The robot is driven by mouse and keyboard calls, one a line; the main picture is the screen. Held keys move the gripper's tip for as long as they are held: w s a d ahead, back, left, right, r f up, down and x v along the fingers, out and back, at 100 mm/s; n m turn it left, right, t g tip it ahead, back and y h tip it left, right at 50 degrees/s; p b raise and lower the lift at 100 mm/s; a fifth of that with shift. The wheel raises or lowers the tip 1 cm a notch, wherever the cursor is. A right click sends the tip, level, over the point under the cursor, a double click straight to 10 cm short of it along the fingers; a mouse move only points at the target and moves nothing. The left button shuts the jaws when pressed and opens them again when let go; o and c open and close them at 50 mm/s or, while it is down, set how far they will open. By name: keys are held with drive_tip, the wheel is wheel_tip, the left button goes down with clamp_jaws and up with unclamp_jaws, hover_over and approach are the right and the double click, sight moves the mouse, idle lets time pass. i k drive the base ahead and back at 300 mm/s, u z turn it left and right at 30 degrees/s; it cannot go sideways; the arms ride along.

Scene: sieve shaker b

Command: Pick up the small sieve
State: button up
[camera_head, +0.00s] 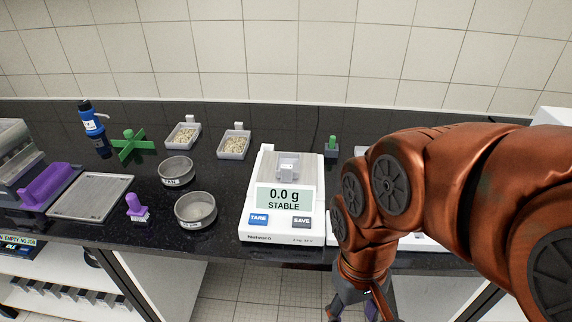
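Two round grey metal sieves stand on the black counter left of the scale. The farther sieve (176,170) looks a little smaller, and the nearer sieve (195,210) stands close to the counter's front edge. Both have small labels on their front walls that I cannot read. My gripper (359,311) hangs at the bottom edge, in front of the counter and well to the right of both sieves. Its fingertips are cut off by the frame, so I cannot tell its opening.
A white scale (282,228) reading 0.0 g stands between the sieves and my arm. A purple-handled brush (137,208), a flat tray (92,196), a green cross-shaped piece (131,147), a blue bottle (94,128) and two small trays with granules (234,143) surround the sieves.

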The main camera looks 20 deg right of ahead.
sight(195, 210)
drive_tip(key=k, duration=0.5)
drive_tip(key=z, duration=0.8)
drive_tip(key=i, duration=0.75)
drive_tip(key=u, duration=2.7)
